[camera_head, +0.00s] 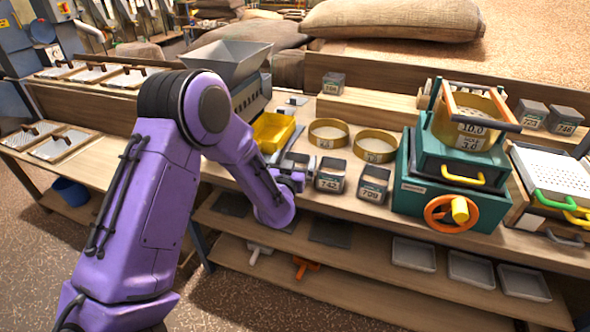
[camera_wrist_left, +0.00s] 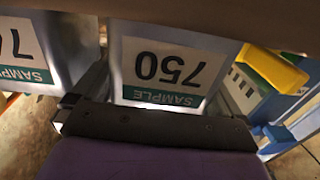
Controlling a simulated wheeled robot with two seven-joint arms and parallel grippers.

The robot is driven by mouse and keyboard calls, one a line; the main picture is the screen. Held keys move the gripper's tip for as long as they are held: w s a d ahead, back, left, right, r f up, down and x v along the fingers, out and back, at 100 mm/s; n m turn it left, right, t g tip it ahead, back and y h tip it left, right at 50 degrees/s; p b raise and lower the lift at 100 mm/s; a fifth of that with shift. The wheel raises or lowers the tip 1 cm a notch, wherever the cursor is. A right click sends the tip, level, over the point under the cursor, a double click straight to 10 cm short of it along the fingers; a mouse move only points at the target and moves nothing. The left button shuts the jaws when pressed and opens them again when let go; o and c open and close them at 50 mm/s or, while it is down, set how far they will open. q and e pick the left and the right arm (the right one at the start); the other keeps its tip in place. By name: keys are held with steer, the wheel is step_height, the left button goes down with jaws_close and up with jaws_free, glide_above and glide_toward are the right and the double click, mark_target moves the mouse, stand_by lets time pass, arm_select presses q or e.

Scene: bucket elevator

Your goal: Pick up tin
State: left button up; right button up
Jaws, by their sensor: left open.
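A grey sample tin (camera_head: 298,160) stands on the bench, largely hidden behind my left gripper (camera_head: 292,178). In the left wrist view the tin (camera_wrist_left: 165,72) fills the middle, its label reading 750 upside down. The left gripper is open, close in front of this tin. I cannot tell whether the fingers touch it. Two similar tins, 742 (camera_head: 330,176) and 709 (camera_head: 373,184), stand in a row to its right. Part of a neighbouring tin (camera_wrist_left: 25,52) shows at the left of the wrist view. My right gripper is not in view.
A yellow tray (camera_head: 272,131) and brass sieve rings (camera_head: 328,133) lie behind the tins. A green sieve machine (camera_head: 447,195) with an orange handwheel stands to the right. A grey hopper (camera_head: 228,62) is behind. The lower shelf (camera_head: 345,268) holds trays.

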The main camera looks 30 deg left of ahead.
arm_select(q)
steer(key=c, duration=1)
steer(key=shift+r, duration=0.1)
